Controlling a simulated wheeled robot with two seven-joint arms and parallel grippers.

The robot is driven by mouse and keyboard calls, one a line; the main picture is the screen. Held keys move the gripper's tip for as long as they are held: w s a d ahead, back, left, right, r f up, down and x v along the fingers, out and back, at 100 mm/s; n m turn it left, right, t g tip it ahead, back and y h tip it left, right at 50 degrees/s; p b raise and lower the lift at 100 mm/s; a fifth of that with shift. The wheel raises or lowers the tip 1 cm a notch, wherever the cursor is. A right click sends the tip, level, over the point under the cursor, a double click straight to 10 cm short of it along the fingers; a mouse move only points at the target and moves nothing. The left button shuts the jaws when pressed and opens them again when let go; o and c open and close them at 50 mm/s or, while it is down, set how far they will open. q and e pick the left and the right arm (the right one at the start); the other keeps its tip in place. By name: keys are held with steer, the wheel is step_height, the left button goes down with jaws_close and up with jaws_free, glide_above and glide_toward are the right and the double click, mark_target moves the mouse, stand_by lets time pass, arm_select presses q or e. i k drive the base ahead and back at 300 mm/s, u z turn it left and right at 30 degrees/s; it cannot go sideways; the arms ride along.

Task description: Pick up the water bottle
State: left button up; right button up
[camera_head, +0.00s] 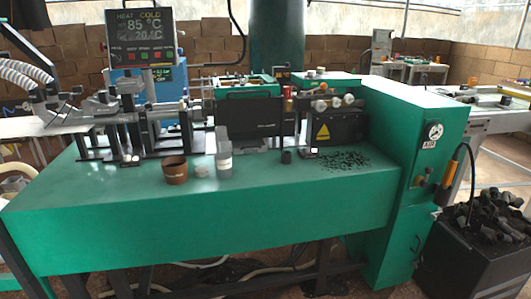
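A small upright bottle (223,160), greyish and translucent with a paler lower part, stands on the green machine table (150,220), near the middle of its top. It is the only thing here that looks like a water bottle. Neither of my grippers can be made out in the head view, and nothing is touching the bottle.
Black machine parts (247,125) stand close behind the bottle. A tall green cabinet (395,190) bounds the right side. The tabletop in front is clear.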

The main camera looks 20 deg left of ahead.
mark_target(221, 144)
steer(key=z, duration=0.45)
steer(key=i, duration=1.05)
steer(key=u, duration=0.1)
